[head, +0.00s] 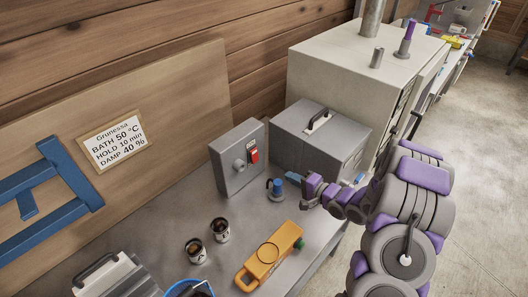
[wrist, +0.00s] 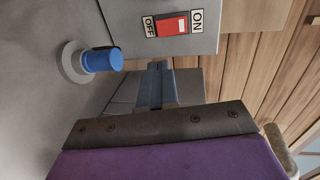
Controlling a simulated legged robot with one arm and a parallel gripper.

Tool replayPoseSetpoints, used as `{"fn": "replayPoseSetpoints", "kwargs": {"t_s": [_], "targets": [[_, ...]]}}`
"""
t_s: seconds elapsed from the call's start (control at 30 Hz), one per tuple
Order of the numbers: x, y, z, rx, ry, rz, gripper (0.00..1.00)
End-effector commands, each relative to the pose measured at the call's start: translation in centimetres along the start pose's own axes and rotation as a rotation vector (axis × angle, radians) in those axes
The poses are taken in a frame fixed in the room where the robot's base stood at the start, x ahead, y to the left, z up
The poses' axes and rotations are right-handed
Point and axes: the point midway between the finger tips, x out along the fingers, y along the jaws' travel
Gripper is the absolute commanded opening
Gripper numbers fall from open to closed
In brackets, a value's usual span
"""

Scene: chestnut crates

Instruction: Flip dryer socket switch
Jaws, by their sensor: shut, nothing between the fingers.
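The grey switch box (head: 238,160) stands on the bench against the wooden wall. Its red rocker switch (head: 254,156) is on the front face, at the right side. In the wrist view the red switch (wrist: 172,27) lies between an OFF label and an ON label; which way it is tipped I cannot tell. A round grey dial is on the box, left of the switch in the head view. My gripper (wrist: 157,70) is shut and empty, its blue-grey fingers apart from the switch. In the head view my gripper (head: 292,177) is low, right of the box.
A blue-topped knob on a grey base (head: 276,188) stands close to my gripper. A grey case with a handle (head: 321,140) is behind it. An orange tool (head: 270,257) and two mugs (head: 208,240) are on the bench in front.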

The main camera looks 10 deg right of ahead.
Motion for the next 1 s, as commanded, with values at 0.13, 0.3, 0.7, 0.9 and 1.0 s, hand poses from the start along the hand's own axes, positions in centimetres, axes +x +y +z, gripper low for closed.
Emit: {"fn": "replayPoseSetpoints", "kwargs": {"t_s": [0.13, 0.3, 0.7, 0.9, 1.0], "targets": [[0.0, -0.1, 0.5, 0.025, -0.011, -0.023, 0.00], [-0.1, -0.1, 0.2, 0.027, -0.011, -0.025, 0.00], [2.0, 0.1, 0.0, 0.029, -0.013, -0.025, 0.00], [5.6, 0.0, 0.3, 0.023, -0.014, -0.023, 0.00], [7.3, -0.1, 0.2, 0.023, -0.012, -0.026, 0.00]]}}
